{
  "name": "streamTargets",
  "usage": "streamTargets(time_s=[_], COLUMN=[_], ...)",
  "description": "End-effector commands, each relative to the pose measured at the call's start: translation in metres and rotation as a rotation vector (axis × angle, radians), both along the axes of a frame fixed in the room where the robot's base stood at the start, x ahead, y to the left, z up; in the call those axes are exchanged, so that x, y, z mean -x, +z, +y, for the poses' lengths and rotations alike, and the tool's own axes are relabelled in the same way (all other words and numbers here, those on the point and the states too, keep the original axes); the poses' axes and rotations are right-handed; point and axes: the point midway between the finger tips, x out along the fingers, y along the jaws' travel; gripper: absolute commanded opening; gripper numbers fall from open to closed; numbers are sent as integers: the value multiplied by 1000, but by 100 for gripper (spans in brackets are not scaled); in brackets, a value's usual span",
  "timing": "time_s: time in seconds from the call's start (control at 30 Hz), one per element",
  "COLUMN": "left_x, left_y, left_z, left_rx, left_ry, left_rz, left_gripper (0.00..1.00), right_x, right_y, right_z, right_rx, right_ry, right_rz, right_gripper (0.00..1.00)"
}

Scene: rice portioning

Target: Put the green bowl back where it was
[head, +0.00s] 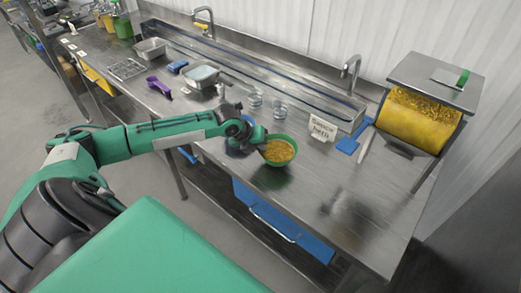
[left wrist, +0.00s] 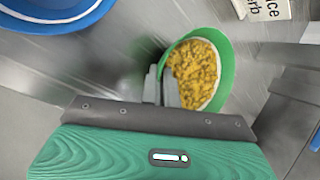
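The green bowl (head: 279,163) is filled with yellow grains and is near the front edge of the steel counter in the head view. It also shows in the left wrist view (left wrist: 226,62), right of the fingers. My left gripper (head: 262,147) is at the bowl's left side, and its narrow fingers (left wrist: 161,88) are close together at the rim, seemingly pinching it. A dark shadow lies below the bowl in the head view; whether its base touches the counter is unclear. My right gripper is not in view.
A blue bowl (left wrist: 55,22) sits left of the fingers in the wrist view. A yellow-filled dispenser (head: 416,121) is at the right. Counter (head: 335,215) to the front right is clear.

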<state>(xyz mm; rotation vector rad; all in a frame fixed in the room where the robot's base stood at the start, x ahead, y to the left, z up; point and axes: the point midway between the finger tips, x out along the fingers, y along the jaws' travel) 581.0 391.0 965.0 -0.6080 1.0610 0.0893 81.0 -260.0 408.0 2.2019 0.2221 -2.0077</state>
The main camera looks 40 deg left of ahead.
Motion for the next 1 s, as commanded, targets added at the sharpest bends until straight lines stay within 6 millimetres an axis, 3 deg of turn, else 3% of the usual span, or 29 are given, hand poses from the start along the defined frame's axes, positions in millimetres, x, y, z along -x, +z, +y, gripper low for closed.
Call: streamTargets(time_s=[0.1, 0.3, 0.43, 0.77, 1.0], left_x=[0, 0, 0, 1, 13], left_y=[-16, -19, -20, -18, 2], left_z=[-1, -1, -1, 0, 6], left_rx=[2, 1, 0, 0, -3], left_ry=[0, -1, 0, 0, -1], left_rz=[2, -2, 1, 0, -2], left_gripper=[0, 0, 24, 24, 24], right_x=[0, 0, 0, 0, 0], right_y=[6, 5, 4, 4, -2], right_z=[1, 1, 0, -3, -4], right_rx=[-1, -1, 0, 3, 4], right_ry=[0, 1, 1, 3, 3], right_rz=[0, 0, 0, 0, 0], right_gripper=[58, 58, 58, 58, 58])
